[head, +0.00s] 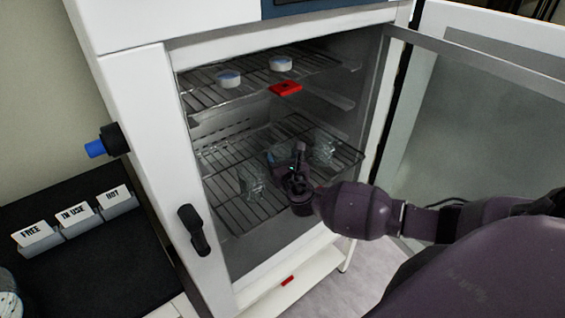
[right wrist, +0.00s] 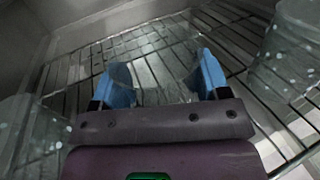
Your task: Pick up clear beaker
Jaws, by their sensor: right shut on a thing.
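My right gripper (head: 290,165) reaches into the open freeze dryer, above the lower wire shelf (head: 225,212). In the right wrist view its blue fingertips (right wrist: 160,80) are shut on a clear beaker (right wrist: 155,72), which is hard to make out against the wires. Another clear beaker (head: 252,183) stands left of the gripper and a third (head: 323,148) stands right of it. These two also show at the left edge (right wrist: 30,135) and right edge (right wrist: 288,50) of the right wrist view. Whether the held beaker touches the shelf I cannot tell. My left gripper is out of view.
The upper shelf (head: 240,92) carries two small white round containers (head: 229,79) (head: 281,63) and a red piece (head: 286,88). The open door (head: 480,130) is at the right. Labelled signs (head: 77,218) stand on a black surface at the left.

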